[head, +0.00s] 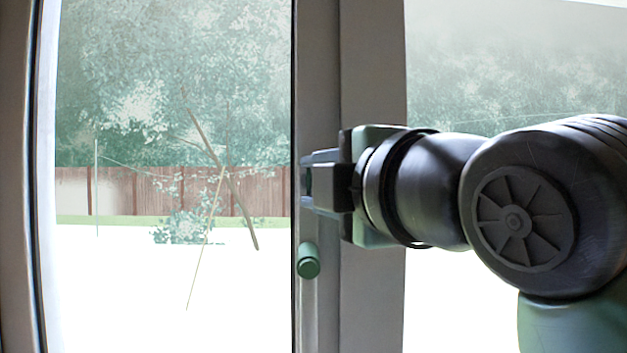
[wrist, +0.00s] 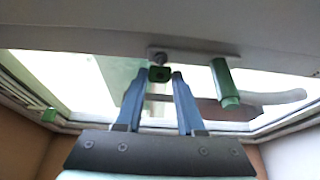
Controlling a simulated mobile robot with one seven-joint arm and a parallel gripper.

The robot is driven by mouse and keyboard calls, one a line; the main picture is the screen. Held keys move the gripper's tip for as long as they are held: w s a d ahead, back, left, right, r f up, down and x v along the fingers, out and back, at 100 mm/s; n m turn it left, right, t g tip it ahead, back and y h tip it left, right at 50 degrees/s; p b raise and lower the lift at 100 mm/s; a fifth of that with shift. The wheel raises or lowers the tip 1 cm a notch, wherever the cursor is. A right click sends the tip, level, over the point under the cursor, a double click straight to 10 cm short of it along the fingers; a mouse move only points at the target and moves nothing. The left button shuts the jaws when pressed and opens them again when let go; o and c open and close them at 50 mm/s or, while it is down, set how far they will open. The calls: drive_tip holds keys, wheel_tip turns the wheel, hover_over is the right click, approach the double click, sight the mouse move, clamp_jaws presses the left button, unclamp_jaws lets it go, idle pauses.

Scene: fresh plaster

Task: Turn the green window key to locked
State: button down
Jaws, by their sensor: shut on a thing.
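The green window key (wrist: 160,73) shows in the wrist view as a small green piece below a silver fitting on the window frame. My gripper (wrist: 160,78) has its two blue fingers on either side of the key, shut on it. In the head view my gripper (head: 306,182) reaches in from the right to the window's middle post. The key is hidden there behind the fingers. I cannot tell from these views how far the key is turned.
A window handle with a green round end (head: 309,261) sits on the post just below my gripper; it also shows right of the fingers in the wrist view (wrist: 228,86). Glass panes (head: 180,120) lie on both sides of the grey post (head: 372,60).

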drive_tip(key=shift+r, duration=0.1)
idle(0.3)
drive_tip(key=c, duration=0.5)
unclamp_jaws()
drive_tip(key=shift+w, duration=0.1)
